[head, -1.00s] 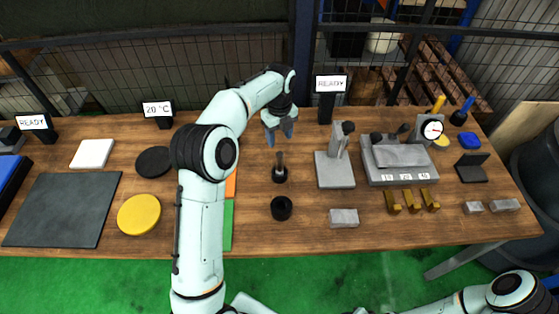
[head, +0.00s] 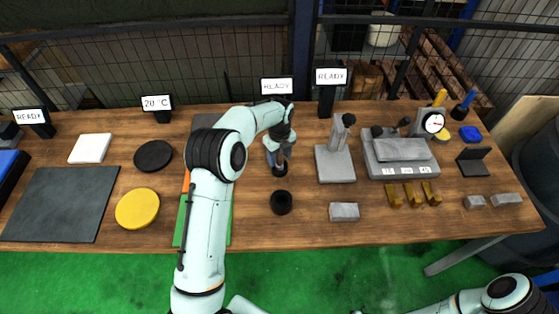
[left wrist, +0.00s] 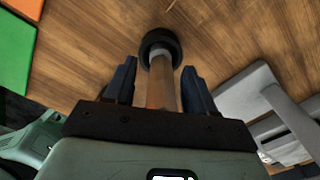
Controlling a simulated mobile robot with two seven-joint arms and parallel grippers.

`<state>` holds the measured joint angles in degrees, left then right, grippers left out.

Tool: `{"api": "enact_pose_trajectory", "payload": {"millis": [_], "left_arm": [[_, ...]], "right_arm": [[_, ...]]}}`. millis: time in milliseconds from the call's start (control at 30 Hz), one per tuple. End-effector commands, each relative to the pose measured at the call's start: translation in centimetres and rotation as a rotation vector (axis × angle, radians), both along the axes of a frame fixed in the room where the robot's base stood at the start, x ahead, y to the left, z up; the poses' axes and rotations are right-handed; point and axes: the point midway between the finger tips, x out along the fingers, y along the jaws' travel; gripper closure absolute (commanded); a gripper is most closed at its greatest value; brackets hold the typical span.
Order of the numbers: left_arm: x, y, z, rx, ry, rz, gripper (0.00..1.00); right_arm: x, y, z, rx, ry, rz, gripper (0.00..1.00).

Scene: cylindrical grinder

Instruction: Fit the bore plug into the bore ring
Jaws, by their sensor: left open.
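The bore plug, a slim metallic shaft with a dark round foot (head: 280,170), stands upright on the wooden table in the head view. In the left wrist view its shaft (left wrist: 162,85) rises between the fingers from the dark foot. My left gripper (head: 279,157) is open, with its fingers on either side of the shaft; gaps show on both sides in the left wrist view (left wrist: 160,82). The bore ring (head: 281,202), a black ring with a dark hole, lies on the table just in front of the plug. It is apart from the plug. My right gripper is out of view.
A grey stand (head: 335,164) is to the right of the plug, with a grey block (head: 344,212) in front of it. An orange and green mat (head: 218,222) lies left, partly under my left arm. A small sign (head: 277,87) stands behind the gripper.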

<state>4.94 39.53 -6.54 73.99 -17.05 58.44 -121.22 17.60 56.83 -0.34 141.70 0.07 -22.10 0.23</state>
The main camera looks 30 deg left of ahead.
Motion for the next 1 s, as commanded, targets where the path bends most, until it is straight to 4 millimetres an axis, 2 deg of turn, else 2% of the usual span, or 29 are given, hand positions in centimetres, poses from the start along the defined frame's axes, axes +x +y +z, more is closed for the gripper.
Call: {"api": "enact_pose_trajectory", "payload": {"millis": [133, 167, 300, 333, 600, 733, 867, 1000], "left_arm": [[0.0, 0.0, 0.1, 0.000, -0.001, 0.000, 0.45], [0.0, 0.0, 0.1, 0.000, -0.001, 0.000, 0.48], [0.0, 0.0, 0.1, 0.000, -0.001, 0.000, 0.94], [0.0, 0.0, 0.1, 0.000, -0.001, 0.000, 1.00], [0.1, 0.0, 0.2, 0.000, -0.004, 0.000, 1.00], [0.2, 0.0, 1.1, 0.000, -0.007, 0.000, 1.00], [0.2, 0.0, 3.3, 0.001, -0.009, -0.001, 1.00], [0.3, 0.1, 7.2, 0.001, -0.012, 0.001, 1.00]], "right_arm": [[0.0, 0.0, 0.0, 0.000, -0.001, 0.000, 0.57], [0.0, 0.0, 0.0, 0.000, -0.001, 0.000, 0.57], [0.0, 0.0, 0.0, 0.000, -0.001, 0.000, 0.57], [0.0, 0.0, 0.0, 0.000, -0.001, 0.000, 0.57], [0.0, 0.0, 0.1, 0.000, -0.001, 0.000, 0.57], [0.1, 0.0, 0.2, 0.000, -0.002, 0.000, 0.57], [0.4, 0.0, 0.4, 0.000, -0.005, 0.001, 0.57], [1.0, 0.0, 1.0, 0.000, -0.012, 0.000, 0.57]]}}
